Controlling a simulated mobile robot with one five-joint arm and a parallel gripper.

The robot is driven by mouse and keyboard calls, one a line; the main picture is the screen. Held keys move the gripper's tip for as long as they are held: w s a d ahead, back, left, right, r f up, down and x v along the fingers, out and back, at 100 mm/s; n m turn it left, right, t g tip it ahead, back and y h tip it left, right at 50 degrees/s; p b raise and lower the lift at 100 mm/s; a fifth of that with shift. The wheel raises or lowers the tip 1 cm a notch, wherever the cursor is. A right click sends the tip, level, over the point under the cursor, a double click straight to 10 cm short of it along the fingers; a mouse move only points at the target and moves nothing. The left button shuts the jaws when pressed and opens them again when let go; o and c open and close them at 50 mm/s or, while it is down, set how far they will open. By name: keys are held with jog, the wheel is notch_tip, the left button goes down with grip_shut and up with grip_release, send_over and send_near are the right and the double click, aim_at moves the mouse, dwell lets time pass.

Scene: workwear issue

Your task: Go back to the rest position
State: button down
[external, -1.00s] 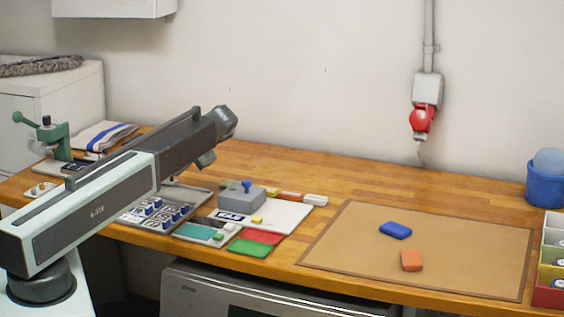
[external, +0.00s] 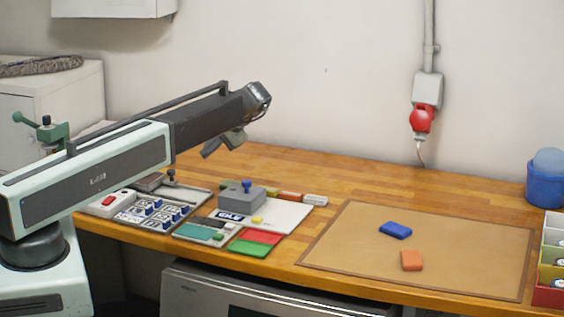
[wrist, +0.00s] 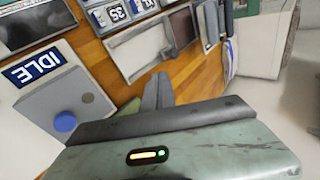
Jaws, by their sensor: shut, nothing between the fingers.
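My gripper (external: 210,152) hangs from the end of my raised arm in the external view, in the air above the left part of the wooden bench. Its fingers point down and look closed, with nothing held. In the wrist view the fingers of my gripper (wrist: 158,92) are together above bare wood and the equipment, touching nothing. A grey box with a blue knob (external: 242,197) stands on the bench to the right of and below the gripper. The same grey box (wrist: 45,100) shows at the left in the wrist view, near the IDLE sign (wrist: 33,67).
Red (external: 262,237) and green (external: 247,249) pads lie at the front edge. A green press (external: 50,134) stands far left. A blue bin (external: 545,187) is at right.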

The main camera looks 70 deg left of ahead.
jog(key=w+d, duration=0.2)
jog(key=d, duration=0.2)
jog(key=w+d+m+t, duration=0.1)
jog(key=w+d, duration=0.2)
jog(key=d, duration=0.1)
jog(key=w+d+f+m, duration=0.1)
jog(key=w+d, duration=0.2)
jog(key=d, duration=0.1)
jog(key=shift+y+b, duration=0.3)
jog(key=w+d+f+m+t+h, duration=0.1)
jog(key=w+d+f+m+t, duration=0.1)
jog(key=d, duration=1.3)
jog(key=s+d+f+m+h, duration=0.1)
jog(key=s+d+h, duration=0.1)
jog(key=d, duration=0.7)
jog(key=s+d+f+m+t+h, duration=0.1)
jog(key=s+d, duration=0.4)
jog(key=d, duration=0.5)
jog(key=s+d+f+m+t+h, duration=0.1)
jog(key=s+d+f+h, duration=0.1)
jog(key=d, duration=0.8)
jog(key=shift+s+d+f+h+b, duration=0.25)
jog(key=shift+s+f+h+b, duration=0.15)
jog(key=shift+s+h, duration=0.45)
